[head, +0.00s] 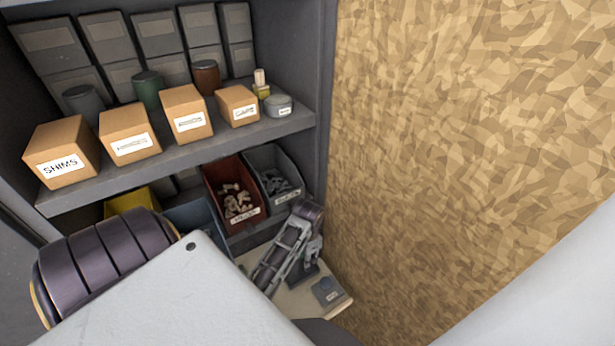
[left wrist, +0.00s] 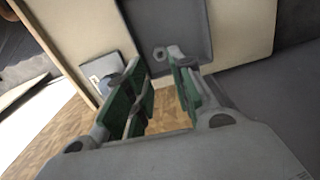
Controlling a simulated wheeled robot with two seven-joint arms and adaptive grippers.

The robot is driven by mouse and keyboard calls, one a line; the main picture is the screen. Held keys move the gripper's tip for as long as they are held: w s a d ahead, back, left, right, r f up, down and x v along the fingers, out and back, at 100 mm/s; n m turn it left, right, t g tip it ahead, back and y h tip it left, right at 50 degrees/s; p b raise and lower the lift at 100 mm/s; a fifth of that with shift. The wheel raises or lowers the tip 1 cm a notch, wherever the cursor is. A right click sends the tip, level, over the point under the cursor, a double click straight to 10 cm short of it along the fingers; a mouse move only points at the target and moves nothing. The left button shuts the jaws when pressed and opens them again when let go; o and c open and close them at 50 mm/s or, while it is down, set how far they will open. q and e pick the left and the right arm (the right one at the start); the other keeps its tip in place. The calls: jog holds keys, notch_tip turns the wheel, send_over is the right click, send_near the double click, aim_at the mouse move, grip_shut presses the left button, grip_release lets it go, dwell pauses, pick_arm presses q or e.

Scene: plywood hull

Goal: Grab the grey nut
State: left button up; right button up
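My left gripper (left wrist: 160,62) is open, with green pads on its fingers, in the left wrist view. In the head view, my left arm's wrist end reaches down over the wooden worktop (head: 337,306); I cannot make out the nut there. My right gripper is in neither view.
A red bin (head: 262,217) and a grey bin (head: 294,203), both holding small parts, stand behind the worktop. A small grey labelled block (head: 326,291) lies on the worktop. Above, a shelf (head: 200,146) carries several cardboard boxes and cans. A chipboard wall (head: 470,150) closes the right side.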

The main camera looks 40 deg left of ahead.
aim_at(307, 269)
pick_arm(q)
jog(key=shift+f+p, duration=0.5)
jog(key=shift+f, duration=2.95)
jog(key=shift+c, duration=0.5)
jog(key=shift+a, duration=0.1)
jog(key=c, duration=0.4)
